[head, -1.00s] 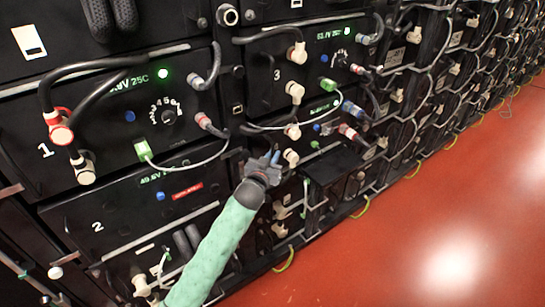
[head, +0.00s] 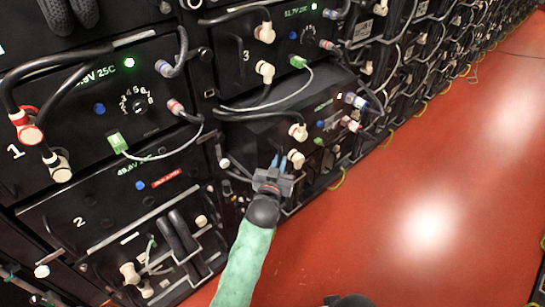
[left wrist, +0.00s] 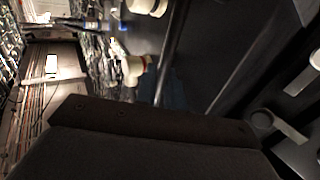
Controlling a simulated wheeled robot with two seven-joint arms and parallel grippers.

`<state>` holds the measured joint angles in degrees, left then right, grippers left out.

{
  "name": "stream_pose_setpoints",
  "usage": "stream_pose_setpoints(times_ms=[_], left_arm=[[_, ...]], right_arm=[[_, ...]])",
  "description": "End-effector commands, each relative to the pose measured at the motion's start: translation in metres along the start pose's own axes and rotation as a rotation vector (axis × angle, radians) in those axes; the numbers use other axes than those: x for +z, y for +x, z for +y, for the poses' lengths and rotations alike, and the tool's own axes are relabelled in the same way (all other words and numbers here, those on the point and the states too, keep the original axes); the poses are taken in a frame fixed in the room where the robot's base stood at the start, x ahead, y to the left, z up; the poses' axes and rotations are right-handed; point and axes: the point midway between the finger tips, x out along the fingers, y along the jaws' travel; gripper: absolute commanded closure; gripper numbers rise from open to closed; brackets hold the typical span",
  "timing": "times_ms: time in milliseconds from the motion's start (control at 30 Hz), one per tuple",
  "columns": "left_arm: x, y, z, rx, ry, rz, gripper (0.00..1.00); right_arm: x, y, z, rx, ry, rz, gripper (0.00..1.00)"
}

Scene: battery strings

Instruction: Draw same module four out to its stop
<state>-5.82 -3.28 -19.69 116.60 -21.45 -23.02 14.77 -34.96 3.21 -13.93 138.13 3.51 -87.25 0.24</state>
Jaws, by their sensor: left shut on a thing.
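Module four (head: 285,110), a black drawer under module three (head: 247,54), stands out from the rack, its top surface showing. Its front has a small green display, white plugs (head: 298,131) and blue and red connectors. My left gripper (head: 278,163) is at the left part of this front and shut on its handle; the handle is mostly hidden by the fingers. In the left wrist view a dark gripper body fills the bottom, with white plugs (left wrist: 134,70) beyond it. Whether the module touches its stop cannot be seen. My right gripper is not recognisable in view.
Module one (head: 60,115) and module two (head: 80,220) sit to the left with thick black cables and plugs. A grey cable (head: 165,155) hangs from module one's green plug. More racks run along the upper right. The red floor (head: 430,200) on the right is clear.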

Motion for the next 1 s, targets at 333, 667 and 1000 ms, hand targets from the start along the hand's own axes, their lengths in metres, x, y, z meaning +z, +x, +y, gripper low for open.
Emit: stream_pose_setpoints(times_ms=[333,667,1000], left_arm=[[-0.0034,-0.0027,0.0096,0.008,-0.003,0.007,1.00],[-0.0026,-0.0028,0.0087,0.007,-0.003,0.005,0.73],[-0.0011,-0.0033,0.0067,0.004,-0.001,0.003,0.73]], right_arm=[[-0.0024,0.0005,0.0005,0.001,0.003,0.000,0.64],[-0.0033,0.0010,0.0039,0.007,-0.005,0.000,0.64],[-0.0012,0.0016,0.0033,0.006,-0.004,-0.003,0.64]])
